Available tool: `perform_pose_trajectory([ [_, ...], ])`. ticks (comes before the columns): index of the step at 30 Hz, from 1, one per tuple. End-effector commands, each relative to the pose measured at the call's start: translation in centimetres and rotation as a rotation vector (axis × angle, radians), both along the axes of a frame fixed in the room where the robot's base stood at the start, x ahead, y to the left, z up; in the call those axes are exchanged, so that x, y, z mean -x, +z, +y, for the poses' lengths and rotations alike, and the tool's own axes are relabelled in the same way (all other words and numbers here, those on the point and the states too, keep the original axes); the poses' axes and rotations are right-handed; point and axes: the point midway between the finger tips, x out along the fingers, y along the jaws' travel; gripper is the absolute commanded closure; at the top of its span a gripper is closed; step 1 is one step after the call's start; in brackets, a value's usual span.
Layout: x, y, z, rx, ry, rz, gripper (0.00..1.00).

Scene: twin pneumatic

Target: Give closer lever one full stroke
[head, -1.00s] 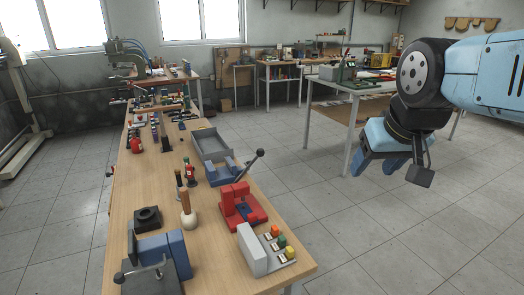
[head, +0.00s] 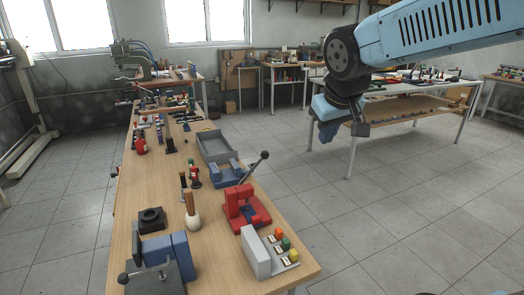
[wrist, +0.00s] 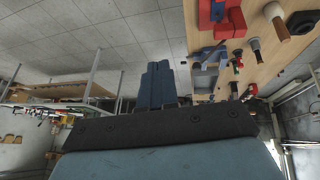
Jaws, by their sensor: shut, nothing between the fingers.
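A dark lever with a black ball knob (head: 264,155) slants up beside a red bench device (head: 243,208) on the wooden bench. I cannot tell whether it is the closer lever, and no second matching lever is clear. My gripper (head: 325,131) hangs over the open floor right of the bench, apart from everything. Its blue fingers are shut and empty, also seen in the wrist view (wrist: 157,85).
A white-legged table (head: 420,88) stands behind my arm. The floor between is clear.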

Motion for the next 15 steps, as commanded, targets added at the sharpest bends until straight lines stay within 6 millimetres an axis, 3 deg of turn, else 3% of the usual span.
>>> perform_pose_trajectory([
  [6, -4.1, -0.5, 4.9, 0.059, 0.118, -0.013, 1.0],
  [15, -8.1, -1.6, 12.2, 0.131, 0.263, -0.045, 1.0],
])
